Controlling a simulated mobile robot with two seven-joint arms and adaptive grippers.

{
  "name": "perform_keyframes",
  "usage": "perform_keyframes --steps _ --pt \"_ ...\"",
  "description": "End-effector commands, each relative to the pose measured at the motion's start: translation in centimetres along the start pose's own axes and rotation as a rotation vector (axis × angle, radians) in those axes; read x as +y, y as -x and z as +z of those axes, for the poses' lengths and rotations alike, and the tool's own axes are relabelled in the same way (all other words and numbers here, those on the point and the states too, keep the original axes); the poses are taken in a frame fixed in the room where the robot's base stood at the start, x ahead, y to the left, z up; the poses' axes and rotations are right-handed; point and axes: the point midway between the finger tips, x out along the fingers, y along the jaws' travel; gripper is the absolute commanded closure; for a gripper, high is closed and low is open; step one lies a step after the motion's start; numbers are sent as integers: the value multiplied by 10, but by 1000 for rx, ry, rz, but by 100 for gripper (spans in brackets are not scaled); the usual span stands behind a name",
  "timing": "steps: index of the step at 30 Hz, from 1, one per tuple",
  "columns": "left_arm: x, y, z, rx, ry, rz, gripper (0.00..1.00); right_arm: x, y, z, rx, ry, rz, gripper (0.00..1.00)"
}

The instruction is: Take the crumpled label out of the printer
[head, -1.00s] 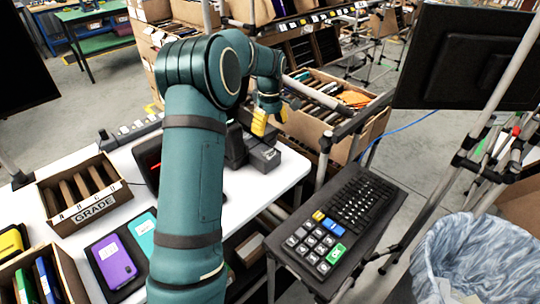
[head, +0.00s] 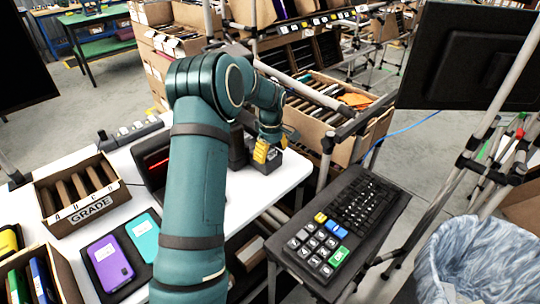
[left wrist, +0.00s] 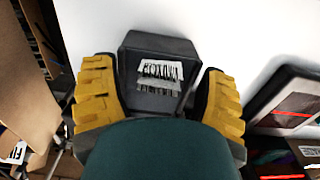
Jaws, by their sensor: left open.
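The printer (left wrist: 135,48) is a dark grey box on the white table. In the left wrist view it lies between my open fingers. The crumpled label (left wrist: 160,74), white with black print, shows on the printer's front, its lower edge jagged. My left gripper (left wrist: 159,98) has yellow pads, one on each side of the printer, with nothing held. In the head view the left gripper (head: 267,152) is low over the printer (head: 262,163) and hides part of it and the label. My right gripper is not in view.
A black scanner-like box with a red line (head: 153,165) stands beside my left arm.

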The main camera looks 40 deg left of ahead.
Motion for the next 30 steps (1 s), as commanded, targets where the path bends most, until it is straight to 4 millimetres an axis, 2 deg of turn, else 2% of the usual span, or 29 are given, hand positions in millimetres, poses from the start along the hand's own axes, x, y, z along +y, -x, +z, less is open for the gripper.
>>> perform_keyframes --steps 2,12,24,26,30 --pt "0 1 0 0 0 1 27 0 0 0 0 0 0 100" --pt "0 1 0 0 0 1 69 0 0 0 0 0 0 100" --pt "0 2 0 0 0 1 70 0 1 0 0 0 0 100" --pt "0 6 0 1 0 1 70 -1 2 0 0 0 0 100" --pt "1 27 0 1 0 4 70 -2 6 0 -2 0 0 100"
